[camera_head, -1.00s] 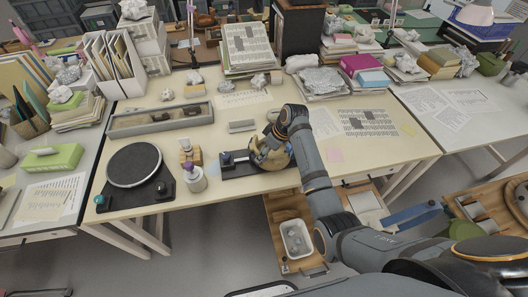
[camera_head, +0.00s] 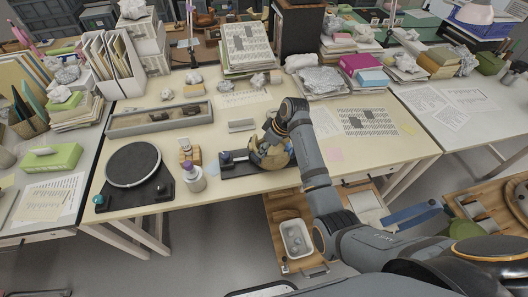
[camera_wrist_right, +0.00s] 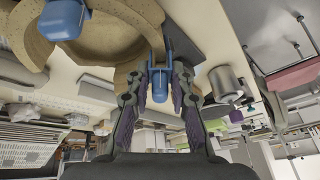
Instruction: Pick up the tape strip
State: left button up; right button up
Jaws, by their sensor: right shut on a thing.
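My right gripper (camera_wrist_right: 160,70) is shut on a small blue piece (camera_wrist_right: 161,88), which shows between its fingers in the right wrist view. I cannot tell whether this piece is the tape strip or a clamp. In the head view the right gripper (camera_head: 270,138) is at the tan pot (camera_head: 273,156), partly hidden by the arm and pot. The pot's curved, broken wall (camera_wrist_right: 105,42) fills the upper left of the wrist view, with another blue piece (camera_wrist_right: 63,18) on its rim. A wooden block (camera_head: 190,157) with a pale top stands left of the pot. My left gripper is out of view.
A black stand (camera_head: 240,170) is beneath the pot. A purple-topped jar (camera_head: 194,180), a dark turntable (camera_head: 134,164) and a grey sherd tray (camera_head: 150,121) are to the left. Paper sheets (camera_head: 368,122) lie to the right. An open drawer with a white tub (camera_head: 295,240) is below the table edge.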

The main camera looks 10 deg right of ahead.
jog(key=v, duration=0.3)
jog(key=s+v, duration=0.1)
jog(key=v, duration=0.2)
jog(key=shift+s+d+r+b, duration=0.15)
jog(key=shift+s+d+b, duration=0.15)
jog(key=shift+d, duration=0.1)
jog(key=s+d+r+b, duration=0.1)
jog(key=s+d+r, duration=0.4)
jog(key=s+d, duration=0.15)
notch_tip(320, 180, down, 8)
jog(key=a+m+t+h, duration=0.2)
jog(key=a+m, duration=0.1)
jog(key=m, duration=0.6)
jog(key=shift+w+h, duration=0.15)
jog(key=shift+h, duration=0.15)
